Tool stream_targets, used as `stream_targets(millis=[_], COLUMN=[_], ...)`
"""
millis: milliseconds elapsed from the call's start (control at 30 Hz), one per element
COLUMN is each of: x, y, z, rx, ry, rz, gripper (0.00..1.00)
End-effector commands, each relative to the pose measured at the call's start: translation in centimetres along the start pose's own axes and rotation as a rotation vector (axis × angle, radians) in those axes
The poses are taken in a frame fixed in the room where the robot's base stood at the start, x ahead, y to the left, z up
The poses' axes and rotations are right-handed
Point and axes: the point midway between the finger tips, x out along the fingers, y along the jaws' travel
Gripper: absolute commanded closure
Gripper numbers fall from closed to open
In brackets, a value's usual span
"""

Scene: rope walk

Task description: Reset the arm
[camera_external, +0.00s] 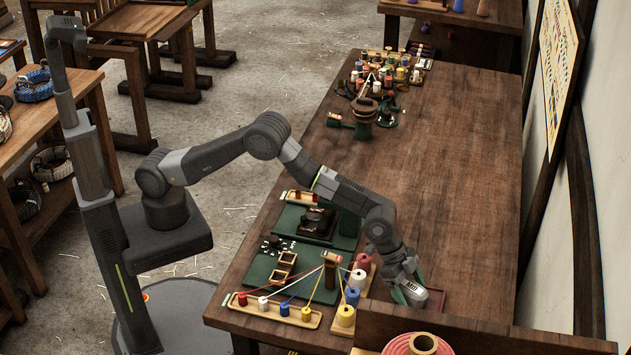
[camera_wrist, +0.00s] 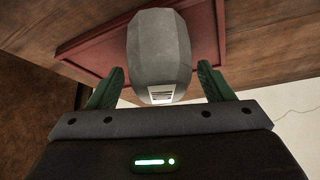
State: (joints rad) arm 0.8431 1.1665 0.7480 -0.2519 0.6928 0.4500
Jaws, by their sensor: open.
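My arm reaches over the long workbench (camera_external: 460,170) from the left, bent at the elbow, and points down near the bench's front end. My gripper (camera_external: 411,290) has green fingers and is open. In the wrist view, my gripper (camera_wrist: 158,85) has one finger on each side of a grey faceted block (camera_wrist: 158,45) with a small white label. Narrow gaps seem to show beside it; contact is hard to tell. The block also shows between the fingers in the external view (camera_external: 413,291). It appears to be at a dark red tray (camera_wrist: 80,45).
Left of my gripper are spools (camera_external: 357,279), a wooden rack with colored threads (camera_external: 270,306) and green mats (camera_external: 290,220). A wooden ledge with a red coil (camera_external: 400,345) stands in front. More spools (camera_external: 380,75) are at the back. The bench's right middle is clear.

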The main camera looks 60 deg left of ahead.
Motion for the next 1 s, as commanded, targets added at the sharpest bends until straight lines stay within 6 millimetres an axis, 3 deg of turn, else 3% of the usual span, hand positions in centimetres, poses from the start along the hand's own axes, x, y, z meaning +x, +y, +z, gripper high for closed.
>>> stream_targets(millis=[267, 800, 1000], x=[-3.3, -12.4, -8.7], y=[0.0, 0.0, 0.0], z=[-0.2, -0.2, -0.2], rx=[-0.001, 0.000, 0.000], ry=[0.002, 0.003, -0.003], rz=[-0.001, -0.001, 0.001], gripper=[0.26, 0.26, 0.26])
